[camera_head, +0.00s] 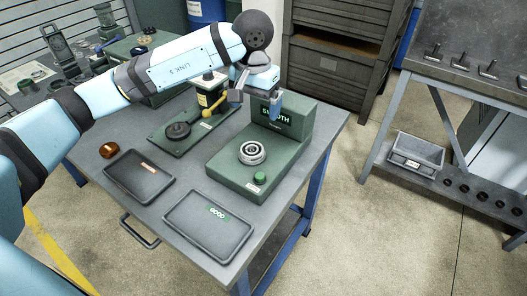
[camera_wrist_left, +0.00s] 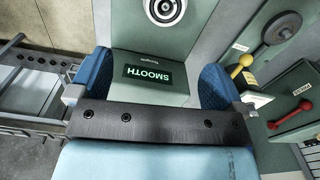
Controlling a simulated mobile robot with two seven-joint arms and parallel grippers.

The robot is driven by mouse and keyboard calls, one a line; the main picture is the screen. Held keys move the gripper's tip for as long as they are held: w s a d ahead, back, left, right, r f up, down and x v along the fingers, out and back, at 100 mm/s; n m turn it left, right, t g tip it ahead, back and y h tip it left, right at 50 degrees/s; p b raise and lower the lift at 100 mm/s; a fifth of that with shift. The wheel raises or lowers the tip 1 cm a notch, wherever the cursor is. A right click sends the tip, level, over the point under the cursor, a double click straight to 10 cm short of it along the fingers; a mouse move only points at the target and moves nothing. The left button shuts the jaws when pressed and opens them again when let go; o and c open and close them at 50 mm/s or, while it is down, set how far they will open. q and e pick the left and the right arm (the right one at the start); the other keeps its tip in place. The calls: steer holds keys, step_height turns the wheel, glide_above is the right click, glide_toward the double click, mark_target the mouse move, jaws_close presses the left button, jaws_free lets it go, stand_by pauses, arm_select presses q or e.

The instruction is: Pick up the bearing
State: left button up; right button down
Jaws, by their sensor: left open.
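The bearing (camera_head: 252,152) is a silver ring with a dark centre, lying on the flat green base of the test stand (camera_head: 222,165). In the left wrist view the bearing (camera_wrist_left: 166,9) shows at the top edge, partly cut off. My left gripper (camera_head: 257,101) is open and empty, above and behind the bearing, by the stand's upright block with the "SMOOTH" display (camera_head: 277,116). In the left wrist view its two blue fingers (camera_wrist_left: 155,80) stand apart on either side of the display. My right gripper is not in view.
A "GOOD" tray (camera_head: 208,252) and another dark tray (camera_head: 137,192) lie empty at the table front. A brown ring (camera_head: 108,150) lies left. A device with a yellow-knobbed lever (camera_head: 207,113) stands left of the stand. A green button (camera_head: 260,178) is near the bearing.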

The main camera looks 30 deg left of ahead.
arm_select(q)
glide_above(252, 150)
steer(key=f, duration=0.8)
steer(key=shift+w+d, duration=0.25)
steer(key=shift+d, duration=0.1)
steer(key=shift+s+a+f+p, duration=0.15)
steer(key=shift+f+p, duration=0.1)
steer(key=shift+f, duration=1.1)
steer(key=shift+s+a+f+p, duration=0.15)
steer(key=shift+f+p, duration=0.1)
steer(key=shift+f, duration=1.05)
steer(key=c, duration=1.1)
steer(key=shift+r, duration=0.1)
steer(key=shift+c, duration=0.2)
